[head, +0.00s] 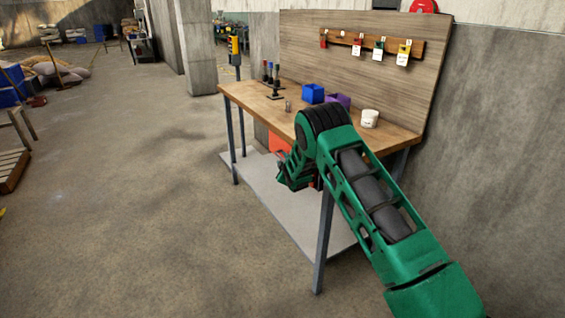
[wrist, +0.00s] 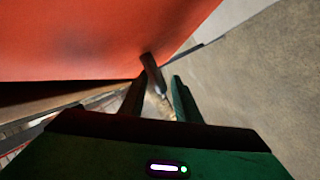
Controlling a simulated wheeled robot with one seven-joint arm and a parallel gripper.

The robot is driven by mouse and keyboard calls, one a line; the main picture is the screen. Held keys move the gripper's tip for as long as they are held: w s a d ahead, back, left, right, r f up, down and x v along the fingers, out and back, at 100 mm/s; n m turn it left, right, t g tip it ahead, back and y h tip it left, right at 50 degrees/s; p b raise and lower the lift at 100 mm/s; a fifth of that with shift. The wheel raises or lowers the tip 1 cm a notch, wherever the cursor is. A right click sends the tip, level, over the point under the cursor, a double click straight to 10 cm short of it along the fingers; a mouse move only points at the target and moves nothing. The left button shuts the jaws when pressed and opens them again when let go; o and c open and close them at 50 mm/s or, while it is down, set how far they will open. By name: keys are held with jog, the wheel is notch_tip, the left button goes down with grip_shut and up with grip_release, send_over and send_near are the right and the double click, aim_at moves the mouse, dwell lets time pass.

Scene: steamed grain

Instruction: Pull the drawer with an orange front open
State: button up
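The drawer with an orange front (head: 279,143) sits under the workbench top, mostly hidden behind my arm in the head view. In the wrist view the orange front (wrist: 100,35) fills the upper left. A dark bar handle (wrist: 151,68) sticks out from its lower edge. My gripper (wrist: 159,78) is open, with one finger on each side of the handle's line. The handle's near end lies in the gap, closer to the left finger; I cannot tell whether it touches.
The wooden workbench (head: 240,93) has metal legs and a pale lower shelf (head: 262,195). On top stand a blue bin (head: 312,93), a purple bin (head: 338,100) and a white tub (head: 369,118).

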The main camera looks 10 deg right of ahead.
jog(key=shift+w+f, duration=0.1)
jog(key=shift+w, duration=0.3)
grip_shut()
jog(key=shift+s, duration=0.1)
